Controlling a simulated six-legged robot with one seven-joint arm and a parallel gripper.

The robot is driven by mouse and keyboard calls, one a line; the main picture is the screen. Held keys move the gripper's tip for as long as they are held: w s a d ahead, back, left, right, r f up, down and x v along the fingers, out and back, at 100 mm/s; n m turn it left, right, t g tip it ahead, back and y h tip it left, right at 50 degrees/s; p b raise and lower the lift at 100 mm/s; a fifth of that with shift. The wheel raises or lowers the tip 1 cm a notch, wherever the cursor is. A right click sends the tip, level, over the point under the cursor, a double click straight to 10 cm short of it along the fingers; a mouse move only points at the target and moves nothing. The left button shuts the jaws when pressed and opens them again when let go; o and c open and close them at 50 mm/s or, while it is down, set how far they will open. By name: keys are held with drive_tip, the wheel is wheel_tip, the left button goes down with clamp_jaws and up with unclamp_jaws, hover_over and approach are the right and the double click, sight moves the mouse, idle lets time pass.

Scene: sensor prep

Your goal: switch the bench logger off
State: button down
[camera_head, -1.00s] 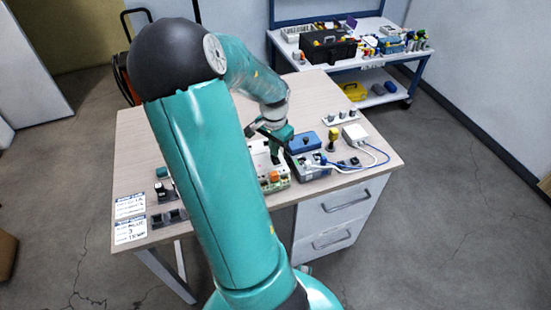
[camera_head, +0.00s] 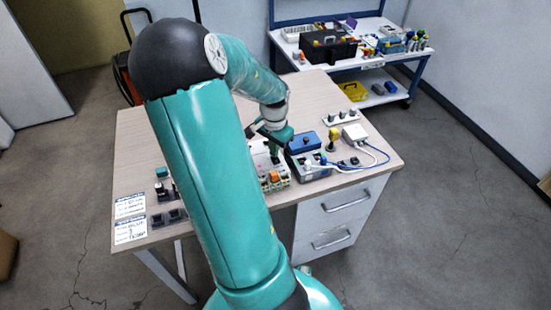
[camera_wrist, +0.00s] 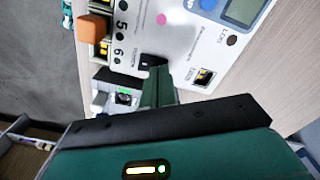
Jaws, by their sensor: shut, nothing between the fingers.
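The bench logger (camera_head: 258,159) is a white box on the table, largely hidden behind my arm in the head view. The wrist view shows its white face (camera_wrist: 182,55) close up, with a display (camera_wrist: 243,11), a pink dot, a port and numbered channels. Contact cannot be told. In the head view my gripper (camera_head: 276,154) points down at the logger.
An orange plug (camera_wrist: 92,30) stands at the logger's edge. Labelled cards (camera_head: 130,228) lie at the table's left.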

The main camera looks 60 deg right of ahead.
wheel_tip(320, 180, up, 6)
drive_tip(key=shift+r, duration=0.15)
idle(0.6)
idle(0.5)
drive_tip(key=w+a+r+n+t, duration=0.1)
drive_tip(key=w+a+r+n, duration=0.25)
drive_tip(key=a, duration=0.35)
drive_tip(key=w+a+r+n+t+y, duration=0.1)
drive_tip(key=w+a+r+n, duration=0.2)
drive_tip(key=a, duration=0.4)
drive_tip(key=w+a+r+n+t, duration=0.1)
drive_tip(key=w+a+r+n, duration=0.15)
drive_tip(key=w+a, duration=0.35)
drive_tip(key=s+a+r+n+t, duration=0.1)
drive_tip(key=s+a+r+n, duration=0.1)
drive_tip(key=a+n, duration=0.4)
drive_tip(key=s+a+r+n+t+h, duration=0.1)
drive_tip(key=s+a+r+n, duration=0.2)
drive_tip(key=a, duration=1.3)
drive_tip(key=shift+s+a+r+n+t, duration=0.25)
drive_tip(key=shift+r+n, duration=0.6)
drive_tip(key=shift+n, duration=0.65)
